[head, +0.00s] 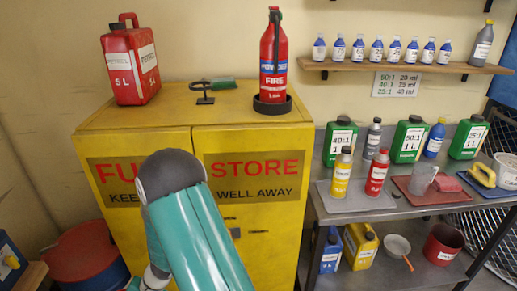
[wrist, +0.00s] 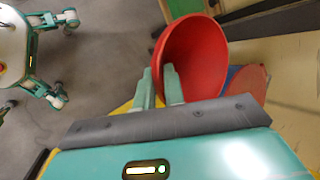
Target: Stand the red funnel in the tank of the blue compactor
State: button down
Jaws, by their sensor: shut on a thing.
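The red funnel (wrist: 192,60) shows in the wrist view, its wide round mouth facing the camera. My gripper (wrist: 160,86) is shut on it at the near left side of its rim; the exact contact is partly hidden by the fingers. The funnel's spout is hidden. In the head view my arm reaches down in front of the yellow cabinet, and neither my gripper nor the funnel can be seen there. I cannot make out the blue compactor or its tank in either view.
The yellow fuel cabinet (head: 255,195) bears a red jerrycan (head: 131,65) and a fire extinguisher (head: 273,60). Right of it stands a metal shelf (head: 340,210) of bottles, under a wooden wall shelf (head: 350,67). Grey floor (wrist: 105,60) is open in the wrist view.

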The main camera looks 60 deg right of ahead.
jog(key=f, duration=0.1)
jog(key=a+f, duration=0.1)
jog(key=shift+w+f, duration=0.15)
jog(key=shift+f, duration=0.15)
jog(key=shift+s+a+f+n, duration=0.1)
jog(key=shift+s+f+n, duration=0.25)
jog(key=shift+s, duration=0.2)
